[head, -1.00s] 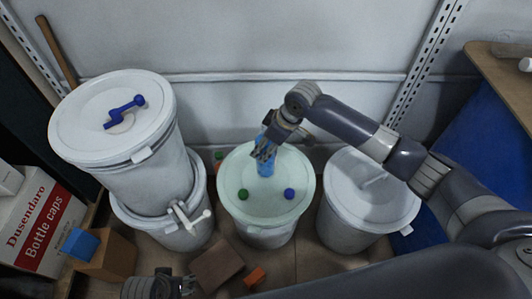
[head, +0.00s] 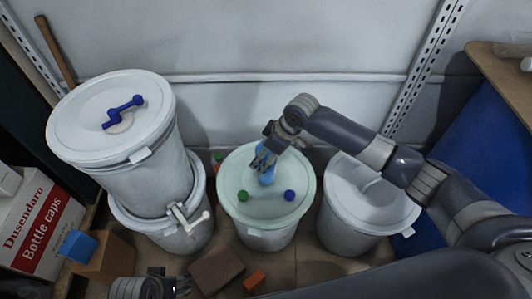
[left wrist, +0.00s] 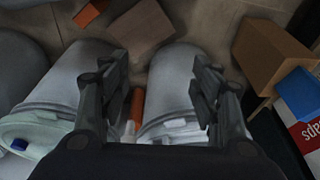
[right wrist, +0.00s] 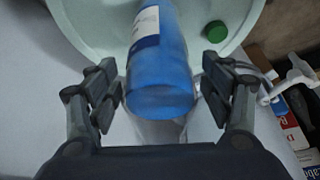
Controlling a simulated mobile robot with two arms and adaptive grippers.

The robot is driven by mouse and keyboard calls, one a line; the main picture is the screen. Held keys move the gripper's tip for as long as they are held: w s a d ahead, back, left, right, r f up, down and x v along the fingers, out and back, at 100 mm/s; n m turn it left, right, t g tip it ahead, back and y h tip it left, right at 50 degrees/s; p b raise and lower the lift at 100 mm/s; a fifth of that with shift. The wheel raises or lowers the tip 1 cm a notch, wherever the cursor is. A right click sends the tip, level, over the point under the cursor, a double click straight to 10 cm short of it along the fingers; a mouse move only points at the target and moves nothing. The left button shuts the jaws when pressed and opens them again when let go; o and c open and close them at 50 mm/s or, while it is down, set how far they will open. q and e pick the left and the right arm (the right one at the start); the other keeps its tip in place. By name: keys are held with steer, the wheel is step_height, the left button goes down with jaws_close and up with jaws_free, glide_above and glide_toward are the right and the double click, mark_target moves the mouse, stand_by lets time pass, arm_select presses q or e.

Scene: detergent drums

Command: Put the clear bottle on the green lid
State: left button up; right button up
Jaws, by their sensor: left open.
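The clear bottle, with blue contents and a white label, stands on the pale green lid (head: 240,205) of the middle drum in the head view (head: 268,177). In the right wrist view the bottle (right wrist: 160,75) lies between the spread fingers of my right gripper (right wrist: 160,62), with narrow gaps at both sides. My right gripper is above the lid in the head view (head: 262,161) and hides part of the bottle. My left gripper (head: 183,285) is low at the front, open and empty in the left wrist view (left wrist: 162,70), above drums and floor.
A green cap (head: 243,196) and a blue cap (head: 289,195) sit on the lid. Stacked white drums (head: 120,150) stand left, another white drum (head: 350,225) right. Brown blocks (head: 215,268), an orange block (head: 254,280) and a bottle-caps box (head: 35,220) are around the floor.

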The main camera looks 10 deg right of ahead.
steer(key=shift+r, duration=0.1)
arm_select(q)
step_height(320, 180, down, 10)
steer(key=s+p, duration=0.1)
steer(key=p, duration=0.2)
steer(key=shift+s+g, duration=0.3)
steer(key=shift+s, duration=0.05)
arm_select(e)
steer(key=v, duration=1.2)
